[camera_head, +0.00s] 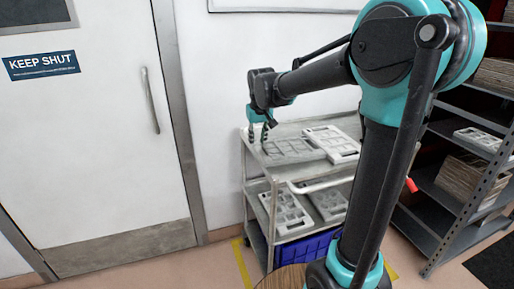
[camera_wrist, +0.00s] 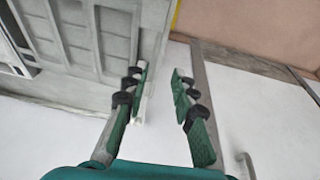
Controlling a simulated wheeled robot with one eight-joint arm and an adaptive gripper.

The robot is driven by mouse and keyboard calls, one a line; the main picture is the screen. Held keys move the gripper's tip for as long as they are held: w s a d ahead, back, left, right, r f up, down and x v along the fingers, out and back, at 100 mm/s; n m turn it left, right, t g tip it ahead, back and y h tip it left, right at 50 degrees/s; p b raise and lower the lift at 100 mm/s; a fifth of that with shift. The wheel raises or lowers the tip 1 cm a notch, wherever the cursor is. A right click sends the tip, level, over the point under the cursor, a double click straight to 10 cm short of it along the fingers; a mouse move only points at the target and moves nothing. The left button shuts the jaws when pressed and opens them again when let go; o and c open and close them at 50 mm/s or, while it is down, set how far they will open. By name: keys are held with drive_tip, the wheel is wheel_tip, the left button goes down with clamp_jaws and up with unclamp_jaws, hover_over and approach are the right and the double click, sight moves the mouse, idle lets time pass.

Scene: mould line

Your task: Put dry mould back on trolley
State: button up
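The trolley (camera_head: 250,158) stands against the wall, right of the door. Its top shelf carries a darker grey mould (camera_head: 290,150) on the left and a paler mould (camera_head: 333,144) on the right. Which mould is the dry one I cannot tell. My gripper (camera_head: 260,137) points down at the trolley's back left edge, beside the darker mould. In the wrist view my gripper (camera_wrist: 161,74) is open, with nothing between its fingers. A ridged grey mould (camera_wrist: 97,58) fills the upper left there, left of the fingers.
Two moulds (camera_head: 285,212) lie on the trolley's lower shelf, above a blue crate (camera_head: 305,250). A dark shelving rack (camera_head: 450,200) with moulds and stacked boards stands at the right. A white door (camera_head: 95,140) is at the left. My arm hides part of the trolley's right side.

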drive_tip(key=v, duration=0.7)
drive_tip(key=shift+s, duration=0.1)
